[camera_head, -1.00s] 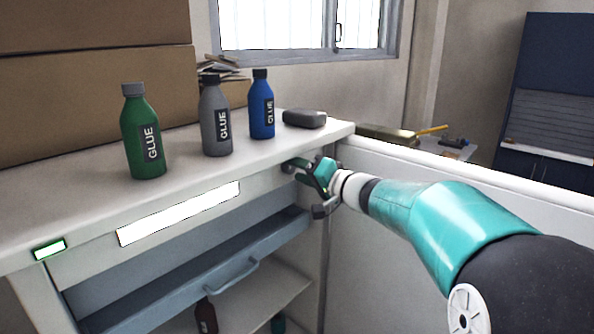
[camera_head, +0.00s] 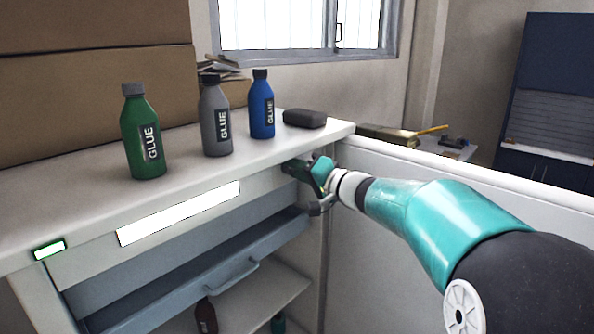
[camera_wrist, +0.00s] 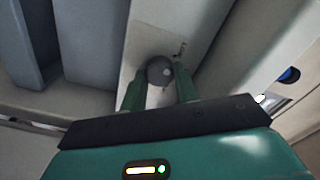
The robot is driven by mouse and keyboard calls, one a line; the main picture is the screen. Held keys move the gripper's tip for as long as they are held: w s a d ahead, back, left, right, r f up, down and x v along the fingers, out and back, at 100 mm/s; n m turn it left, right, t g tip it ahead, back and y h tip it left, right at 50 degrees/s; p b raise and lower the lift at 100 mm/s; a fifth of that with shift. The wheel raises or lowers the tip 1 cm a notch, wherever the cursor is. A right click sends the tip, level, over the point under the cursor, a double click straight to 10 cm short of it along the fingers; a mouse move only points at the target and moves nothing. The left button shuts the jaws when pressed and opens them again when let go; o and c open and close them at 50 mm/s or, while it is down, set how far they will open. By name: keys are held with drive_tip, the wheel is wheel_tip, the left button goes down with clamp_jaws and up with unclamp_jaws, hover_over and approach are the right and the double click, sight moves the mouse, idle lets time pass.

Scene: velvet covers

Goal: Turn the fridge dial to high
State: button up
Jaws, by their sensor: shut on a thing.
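The fridge (camera_head: 80,248) is a white cabinet with a flat top and an open front. Its dial (camera_wrist: 158,70) is a round dark grey knob on a pale panel in the wrist view. My gripper (camera_head: 303,168) is at the right end of the panel under the top edge, and it hides the dial in the head view. In the wrist view my gripper's two green fingers (camera_wrist: 160,88) are shut on the dial, one on each side. A small dark mark (camera_wrist: 181,49) shows on the panel beside the dial. I cannot read the setting.
Green (camera_head: 145,135), grey (camera_head: 215,120) and blue (camera_head: 262,105) glue bottles and a dark case (camera_head: 305,118) stand on top. A blue-grey drawer front with a handle (camera_head: 240,278) lies below the panel. A white low wall (camera_head: 400,185) runs on the right.

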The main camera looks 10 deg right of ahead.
drive_tip(key=m, duration=2.3)
drive_tip(key=shift+f, duration=0.1)
drive_tip(key=shift+m, duration=0.3)
idle(0.3)
drive_tip(key=o, duration=1)
drive_tip(key=shift+s, duration=0.1)
drive_tip(key=shift+c, duration=0.2)
drive_tip(key=v, duration=1.3)
drive_tip(key=shift+s+d, duration=0.25)
